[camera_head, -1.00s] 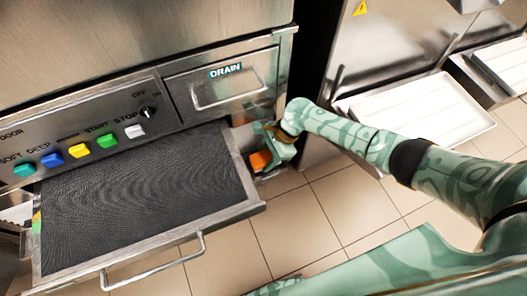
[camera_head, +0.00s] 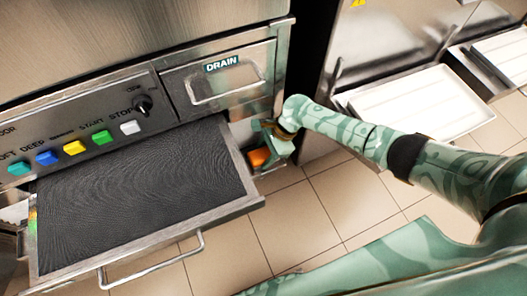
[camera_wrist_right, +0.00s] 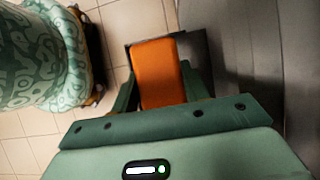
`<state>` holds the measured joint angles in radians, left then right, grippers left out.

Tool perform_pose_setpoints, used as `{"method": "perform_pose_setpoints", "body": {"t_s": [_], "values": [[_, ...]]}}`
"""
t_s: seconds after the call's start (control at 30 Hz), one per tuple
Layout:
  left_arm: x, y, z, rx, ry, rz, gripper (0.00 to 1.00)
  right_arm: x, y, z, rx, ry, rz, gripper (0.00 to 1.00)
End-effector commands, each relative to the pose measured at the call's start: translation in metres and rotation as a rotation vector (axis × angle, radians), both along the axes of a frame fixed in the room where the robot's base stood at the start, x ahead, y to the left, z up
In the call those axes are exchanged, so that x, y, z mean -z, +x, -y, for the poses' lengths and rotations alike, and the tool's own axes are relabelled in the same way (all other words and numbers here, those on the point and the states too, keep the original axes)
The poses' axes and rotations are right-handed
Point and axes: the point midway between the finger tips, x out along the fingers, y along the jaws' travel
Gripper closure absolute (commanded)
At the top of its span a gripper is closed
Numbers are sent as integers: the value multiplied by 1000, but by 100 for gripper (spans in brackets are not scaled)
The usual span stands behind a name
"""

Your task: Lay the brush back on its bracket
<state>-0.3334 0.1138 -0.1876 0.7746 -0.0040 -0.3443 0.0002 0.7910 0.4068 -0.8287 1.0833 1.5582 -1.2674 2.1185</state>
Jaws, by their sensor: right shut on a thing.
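The brush, an orange block (camera_wrist_right: 158,75), is between the fingers of my right gripper in the right wrist view. It also shows in the head view as a small orange patch (camera_head: 259,157). My right gripper (camera_head: 268,146) is shut on it, beside the right end of the ribbed drip tray and below the drain panel. In the wrist view a dark, box-like metal edge (camera_wrist_right: 193,48) borders the orange block. This may be the bracket, but I cannot tell whether the brush touches or rests on it. My left gripper is not in view.
The drip tray (camera_head: 254,206) with its bar handle juts out left of the gripper. The machine's button panel (camera_head: 95,140) and drain panel (camera_head: 258,88) stand behind. A second machine's white tray (camera_head: 480,120) is at right. Tiled floor (camera_head: 310,225) lies open below.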

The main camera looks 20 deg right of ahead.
Motion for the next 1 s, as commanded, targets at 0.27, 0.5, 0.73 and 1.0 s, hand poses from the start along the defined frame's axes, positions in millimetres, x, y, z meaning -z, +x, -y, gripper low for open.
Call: {"method": "perform_pose_setpoints", "body": {"t_s": [0.27, 0.5, 0.73, 1.0], "values": [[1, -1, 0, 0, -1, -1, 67, 3, 0, 0, 1, 0, 0, 31], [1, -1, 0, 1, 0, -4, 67, 3, 0, 0, 1, 0, 0, 31], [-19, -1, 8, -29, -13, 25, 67, -39, 3, 19, 1, -2, 11, 30], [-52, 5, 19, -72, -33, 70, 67, -104, 4, 56, 1, -2, 8, 30]]}}
